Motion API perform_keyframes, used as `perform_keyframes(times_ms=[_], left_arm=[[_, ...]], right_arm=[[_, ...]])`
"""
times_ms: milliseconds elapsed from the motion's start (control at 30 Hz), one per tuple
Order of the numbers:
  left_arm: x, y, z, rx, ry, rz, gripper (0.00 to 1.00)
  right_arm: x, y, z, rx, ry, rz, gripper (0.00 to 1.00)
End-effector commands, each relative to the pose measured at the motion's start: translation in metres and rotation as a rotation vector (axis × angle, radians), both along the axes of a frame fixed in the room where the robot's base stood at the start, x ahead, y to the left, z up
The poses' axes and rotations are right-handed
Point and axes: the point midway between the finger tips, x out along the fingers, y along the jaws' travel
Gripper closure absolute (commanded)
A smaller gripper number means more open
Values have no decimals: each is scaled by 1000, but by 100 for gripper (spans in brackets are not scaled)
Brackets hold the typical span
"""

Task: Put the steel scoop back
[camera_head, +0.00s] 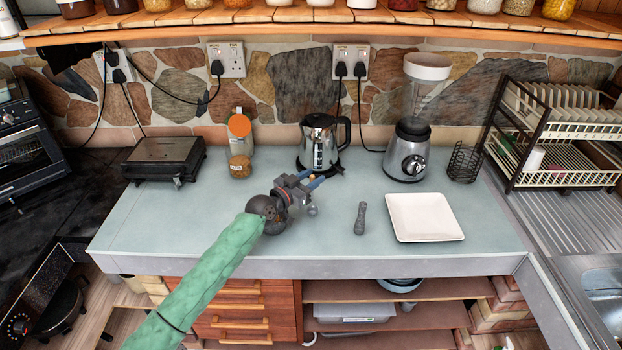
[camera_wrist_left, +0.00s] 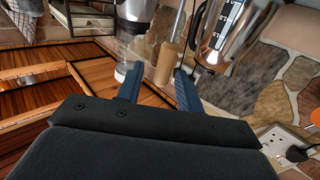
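The steel scoop (camera_head: 313,210) hangs upright from my left gripper (camera_head: 313,181), above the counter in front of the kettle. Its rounded steel end is low and its tan handle is at the top, between the blue fingers. The left wrist view is roughly upside down; there the tan handle (camera_wrist_left: 165,62) shows between the fingertips of my left gripper (camera_wrist_left: 158,75), with a thin grey stem running up the picture. My left gripper looks closed on the handle, though a narrow gap shows at one side. My right gripper is not in view.
A kettle (camera_head: 322,143) and a blender (camera_head: 408,150) stand behind. A white square plate (camera_head: 425,217) and a dark grey pestle-like tool (camera_head: 360,218) lie to the right. A wire holder (camera_head: 464,162), small brown jar (camera_head: 240,166) and grill (camera_head: 165,158) stand on the counter. Its front left is clear.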

Motion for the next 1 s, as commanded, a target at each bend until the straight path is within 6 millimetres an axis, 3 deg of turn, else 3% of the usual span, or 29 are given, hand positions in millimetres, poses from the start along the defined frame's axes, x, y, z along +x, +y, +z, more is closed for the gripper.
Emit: perform_keyframes(times_ms=[100, 233, 333, 633, 1000], left_arm=[[0, 0, 4, 0, 0, 0, 63], [-11, 11, -2, 1, 0, 0, 63], [-22, 21, -3, 1, -1, 0, 63], [-63, 61, -3, 2, -1, 0, 63], [-86, 82, 2, 1, -1, -1, 63]], right_arm=[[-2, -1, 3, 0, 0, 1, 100], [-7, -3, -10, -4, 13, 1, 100], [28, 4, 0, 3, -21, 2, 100], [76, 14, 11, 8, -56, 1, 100], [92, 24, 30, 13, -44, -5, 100]])
